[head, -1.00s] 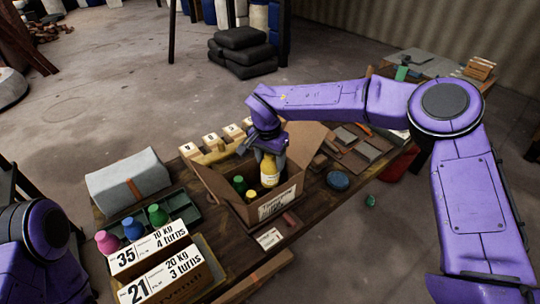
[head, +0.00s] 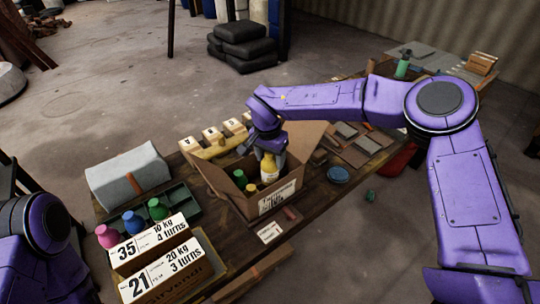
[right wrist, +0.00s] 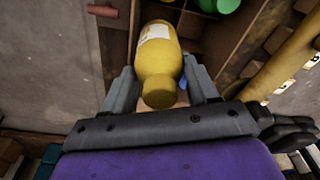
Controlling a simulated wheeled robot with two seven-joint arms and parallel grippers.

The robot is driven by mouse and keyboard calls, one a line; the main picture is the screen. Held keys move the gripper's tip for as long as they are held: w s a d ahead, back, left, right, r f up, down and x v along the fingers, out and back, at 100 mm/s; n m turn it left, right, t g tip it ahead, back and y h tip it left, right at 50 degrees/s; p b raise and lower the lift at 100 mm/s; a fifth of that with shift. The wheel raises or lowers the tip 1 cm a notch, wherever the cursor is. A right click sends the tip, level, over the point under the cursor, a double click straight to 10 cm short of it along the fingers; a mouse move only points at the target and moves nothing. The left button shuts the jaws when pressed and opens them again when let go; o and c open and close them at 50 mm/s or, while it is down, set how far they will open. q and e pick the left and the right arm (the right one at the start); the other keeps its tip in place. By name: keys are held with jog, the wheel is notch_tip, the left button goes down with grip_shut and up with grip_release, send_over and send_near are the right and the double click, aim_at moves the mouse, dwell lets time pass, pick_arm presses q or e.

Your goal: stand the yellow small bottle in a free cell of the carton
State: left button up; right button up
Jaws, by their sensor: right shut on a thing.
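The yellow small bottle (head: 269,170) has a white label and is upright at the right part of the open carton (head: 236,205). Its lower end is hidden behind the carton's front wall, so I cannot tell whether it touches the bottom. My right gripper (head: 270,150) is shut on the bottle from above. In the right wrist view the bottle (right wrist: 157,55) lies between the two fingers (right wrist: 160,92), over the carton's brown dividers (right wrist: 197,38). A green top (head: 239,178) and a yellow top (head: 250,189) show in other cells. My left gripper is out of view.
A dark tray (head: 180,201) with pink, blue and green bottles stands left of the carton. Two labelled boxes (head: 160,262) are in front. A blue round lid (head: 338,174) is right of the carton, whose flap (head: 305,145) stands up.

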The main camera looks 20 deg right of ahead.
jog(key=shift+f, duration=0.8)
jog(key=o, duration=1.3)
notch_tip(320, 180, up, 10)
jog(key=p, duration=1.1)
jog(key=shift+r, duration=0.15)
jog(key=shift+s, duration=0.1)
jog(key=shift+f, duration=0.2)
